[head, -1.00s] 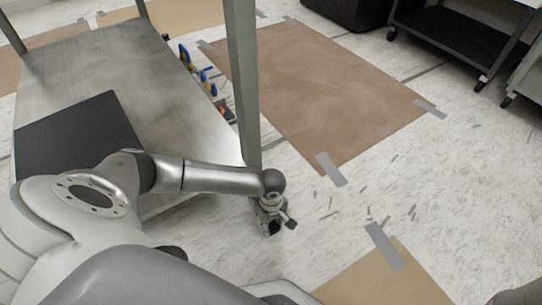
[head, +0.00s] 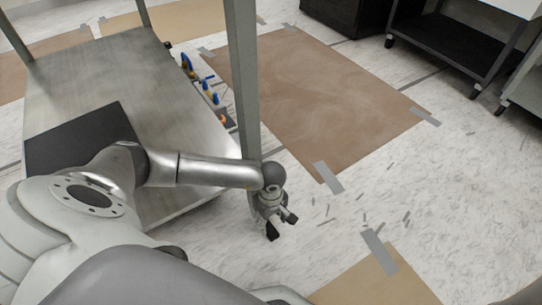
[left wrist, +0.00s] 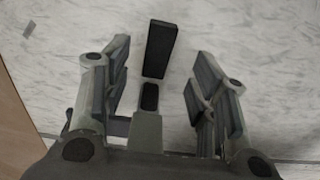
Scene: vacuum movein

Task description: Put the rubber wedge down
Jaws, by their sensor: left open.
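The rubber wedge (left wrist: 161,47) is a narrow black block in the left wrist view, against the pale floor. It shows beyond my left gripper's fingers, in line with the gap between them, and neither finger touches it in the picture. I cannot tell surely whether it rests flat on the floor. My left gripper (left wrist: 165,88) is open, with its fingers spread wide to either side. In the head view my left gripper (head: 281,223) points down over the floor, just right of the steel table's post. The wedge is not clear there. My right gripper is not in view.
A steel table (head: 185,115) with a black mat (head: 75,140) stands at left; its upright post (head: 243,80) is close to my left arm. Brown sheets (head: 310,90) are taped to the floor. A dark cart (head: 455,55) stands at upper right. Floor right of the gripper is open, with scattered grey flecks.

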